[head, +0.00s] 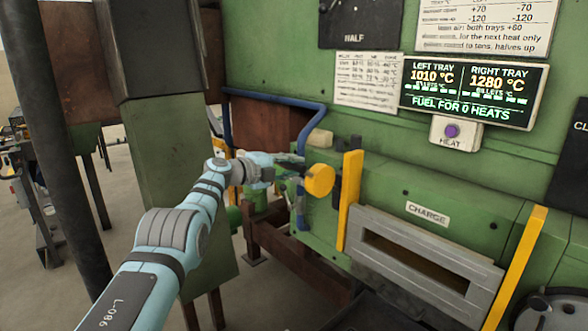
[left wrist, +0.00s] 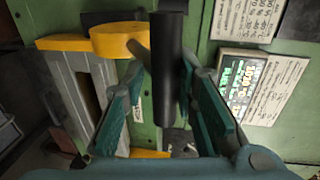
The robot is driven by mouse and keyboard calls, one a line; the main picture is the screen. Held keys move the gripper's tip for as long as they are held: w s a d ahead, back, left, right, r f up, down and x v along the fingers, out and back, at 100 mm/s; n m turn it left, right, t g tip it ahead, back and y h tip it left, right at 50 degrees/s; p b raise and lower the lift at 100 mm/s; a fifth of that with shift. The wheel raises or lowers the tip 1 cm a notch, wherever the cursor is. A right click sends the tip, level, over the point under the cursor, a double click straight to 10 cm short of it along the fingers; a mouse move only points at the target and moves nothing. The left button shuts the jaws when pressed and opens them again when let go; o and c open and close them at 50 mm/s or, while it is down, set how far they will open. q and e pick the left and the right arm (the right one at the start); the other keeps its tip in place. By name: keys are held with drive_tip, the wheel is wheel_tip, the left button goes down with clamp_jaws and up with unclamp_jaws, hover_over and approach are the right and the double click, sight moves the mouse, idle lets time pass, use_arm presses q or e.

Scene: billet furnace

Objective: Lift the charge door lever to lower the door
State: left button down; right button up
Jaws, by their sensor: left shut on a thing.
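The charge door lever has a yellow round hub (head: 320,180) and a black cylindrical grip. In the left wrist view the yellow hub (left wrist: 118,42) is at upper left and the black grip (left wrist: 168,70) runs down between the fingers. My left gripper (head: 287,170) is shut on that grip, just left of the hub; it also shows in the left wrist view (left wrist: 166,105). The charge door (head: 398,232), a grey panel with a dark slot, is below the CHARGE label (head: 428,214). My right gripper is not in view.
Yellow posts (head: 350,200) (head: 515,265) flank the door. A blue pipe (head: 275,97) runs behind my left gripper. A tray display (head: 472,92) and a purple HEAT button (head: 451,130) are on the green wall above. A green column (head: 170,190) stands beside my left arm.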

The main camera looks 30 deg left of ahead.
use_arm(q)
drive_tip(key=shift+w+r, duration=0.1)
drive_tip(key=shift+r, duration=0.65)
drive_tip(key=c, duration=1.7)
unclamp_jaws()
drive_tip(key=shift+o, duration=1.3)
drive_tip(key=shift+w+d+f, duration=0.1)
drive_tip(key=shift+w+d, duration=0.05)
drive_tip(key=shift+w, duration=0.05)
drive_tip(key=shift+f, duration=0.25)
